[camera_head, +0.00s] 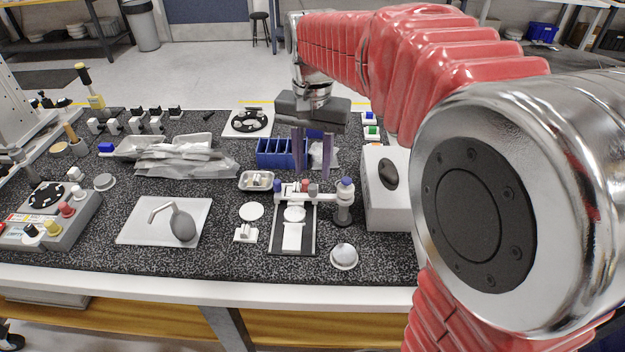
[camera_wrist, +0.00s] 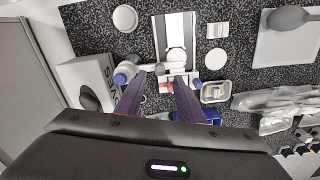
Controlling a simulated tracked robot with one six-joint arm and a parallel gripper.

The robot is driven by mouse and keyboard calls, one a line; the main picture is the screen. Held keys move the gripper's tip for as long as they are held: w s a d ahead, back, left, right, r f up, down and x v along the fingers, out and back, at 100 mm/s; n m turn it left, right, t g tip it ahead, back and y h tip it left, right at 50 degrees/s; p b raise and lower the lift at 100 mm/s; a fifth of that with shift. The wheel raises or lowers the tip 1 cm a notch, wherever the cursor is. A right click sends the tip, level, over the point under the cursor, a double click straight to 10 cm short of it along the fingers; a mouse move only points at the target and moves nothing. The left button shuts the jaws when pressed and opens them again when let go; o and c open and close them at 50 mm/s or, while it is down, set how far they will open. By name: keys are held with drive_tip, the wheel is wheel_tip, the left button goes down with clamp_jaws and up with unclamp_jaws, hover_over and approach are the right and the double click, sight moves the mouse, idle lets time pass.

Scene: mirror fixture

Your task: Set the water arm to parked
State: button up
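A fixture with a dark base plate (camera_head: 278,240) stands near the front of the bench, carrying a white disc and a white block. A white bar (camera_head: 325,197), which looks like the water arm, crosses the far end of the plate from a post (camera_head: 343,212) with a blue top at its right. Small blue, red and grey knobs sit along the bar. The bar also shows in the wrist view (camera_wrist: 150,67). My gripper (camera_head: 314,178) points down over the bar, with its two purple fingers apart. The wrist view shows the fingertips (camera_wrist: 158,82) by the bar; contact cannot be told.
A white box (camera_head: 385,205) stands close right of the fixture. A blue divided bin (camera_head: 280,153) is behind it, with a small metal tray (camera_head: 256,181) at its left. A round silver-white piece (camera_head: 344,256) lies in front.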

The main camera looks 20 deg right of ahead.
sight(312, 185)
drive_tip(key=shift+f, duration=2.55)
drive_tip(key=shift+c, duration=0.4)
clamp_jaws()
